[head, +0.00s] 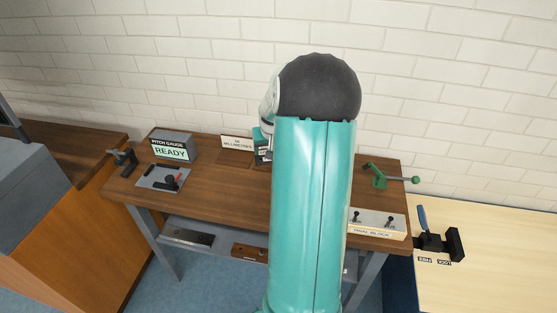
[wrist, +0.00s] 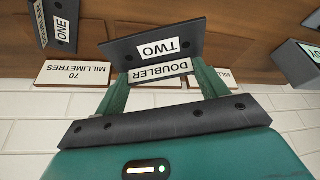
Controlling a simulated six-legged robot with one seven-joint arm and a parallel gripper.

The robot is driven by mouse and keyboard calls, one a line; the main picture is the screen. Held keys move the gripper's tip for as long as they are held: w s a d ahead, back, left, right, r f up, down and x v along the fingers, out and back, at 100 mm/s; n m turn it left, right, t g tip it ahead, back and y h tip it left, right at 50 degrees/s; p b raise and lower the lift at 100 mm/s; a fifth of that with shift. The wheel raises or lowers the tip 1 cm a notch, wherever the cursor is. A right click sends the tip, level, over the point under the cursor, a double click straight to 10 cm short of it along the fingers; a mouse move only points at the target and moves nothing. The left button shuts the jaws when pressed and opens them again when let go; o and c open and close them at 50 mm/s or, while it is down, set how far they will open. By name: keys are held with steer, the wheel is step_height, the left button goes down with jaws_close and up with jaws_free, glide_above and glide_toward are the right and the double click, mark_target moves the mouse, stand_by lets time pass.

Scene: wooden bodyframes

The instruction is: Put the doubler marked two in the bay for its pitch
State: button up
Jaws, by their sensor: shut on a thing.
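The doubler marked two (wrist: 190,32) is a dark angled plate with white labels reading TWO and DOUBLER. In the wrist view it lies across my gripper (wrist: 160,76), whose two green fingers are shut on it. The plate shows upside down there, with wood beyond it. Another dark plate marked ONE (wrist: 67,10) is at the upper left of the wrist view. A white sign reading 70 MILLIMETRES (wrist: 73,73) is below it. A sign ending in MILLIMETRES (head: 237,143) stands at the bench's back.
A blue-handled lever (head: 432,238) is on the pale table. A brick wall is behind.

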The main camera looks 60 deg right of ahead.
steer(key=d+f, duration=0.4)
steer(key=f, duration=0.1)
steer(key=shift+s, duration=0.15)
steer(key=shift+f, duration=1.5)
steer(key=shift+f, duration=0.15)
steer(key=o, duration=1.3)
steer(key=shift+c, duration=0.2)
